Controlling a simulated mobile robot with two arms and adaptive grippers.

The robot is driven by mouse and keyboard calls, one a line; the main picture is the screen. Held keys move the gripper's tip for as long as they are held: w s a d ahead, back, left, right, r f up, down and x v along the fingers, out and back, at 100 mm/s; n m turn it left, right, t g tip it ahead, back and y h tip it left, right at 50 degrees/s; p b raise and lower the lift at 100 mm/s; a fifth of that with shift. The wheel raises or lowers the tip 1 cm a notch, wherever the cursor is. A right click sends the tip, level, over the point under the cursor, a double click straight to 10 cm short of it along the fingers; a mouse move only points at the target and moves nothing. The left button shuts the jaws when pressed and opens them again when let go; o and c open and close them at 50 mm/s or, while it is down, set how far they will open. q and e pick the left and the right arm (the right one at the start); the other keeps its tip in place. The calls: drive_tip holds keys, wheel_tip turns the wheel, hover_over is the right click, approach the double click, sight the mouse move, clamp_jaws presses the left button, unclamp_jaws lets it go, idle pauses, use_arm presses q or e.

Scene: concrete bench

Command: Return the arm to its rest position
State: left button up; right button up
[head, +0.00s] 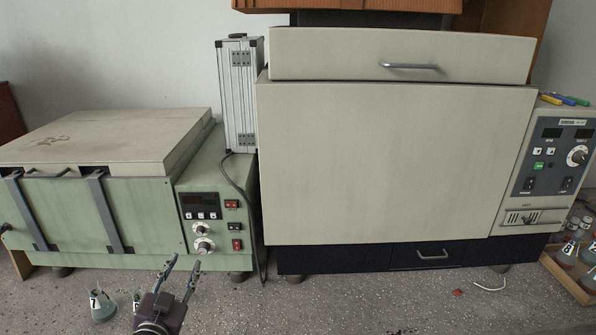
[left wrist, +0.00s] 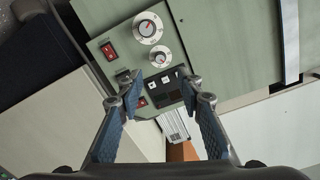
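My left gripper (head: 183,263) shows at the bottom of the head view, pointing away from me in front of the green machine (head: 150,248). Its two fingers are apart with nothing between them. The left wrist view shows the same open fingers (left wrist: 160,84), with the machine's control panel (left wrist: 150,55) beyond them. The wrist picture is turned roughly upside down. My right arm and right gripper are not in view.
A flask labelled 7 (head: 102,307) stands left of my left gripper, with another flask (head: 137,303) close beside it. A large beige oven (head: 390,160) stands right. A wooden tray (head: 566,280) holds flasks at far right. The bench's front middle (head: 360,305) is mostly clear.

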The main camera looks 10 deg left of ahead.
use_arm(q)
drive_tip(key=s+d+f+g+h, duration=0.2)
drive_tip(key=s+d+f+g, duration=0.5)
drive_tip(key=s+d+f, duration=0.5)
drive_tip(key=s+d+f+g+h, duration=0.1)
drive_tip(key=s+d+f+g, duration=0.2)
drive_tip(key=s, duration=0.6)
drive_tip(key=s+d+f+g+h, duration=0.1)
drive_tip(key=s+d+g, duration=0.2)
drive_tip(key=s+d, duration=0.35)
drive_tip(key=s+a+f+g, duration=0.1)
drive_tip(key=s+f, duration=0.1)
drive_tip(key=f, duration=1.1)
drive_tip(key=s+a+f+g, duration=0.1)
drive_tip(key=s+f, duration=0.1)
drive_tip(key=f, duration=1.1)
drive_tip(key=s+a+f+g, duration=0.1)
drive_tip(key=s+a+f, duration=0.1)
drive_tip(key=s+f, duration=1.4)
drive_tip(key=shift+s+a+f+m, duration=0.15)
drive_tip(key=shift+s+a+m, duration=0.15)
drive_tip(key=shift+s, duration=0.45)
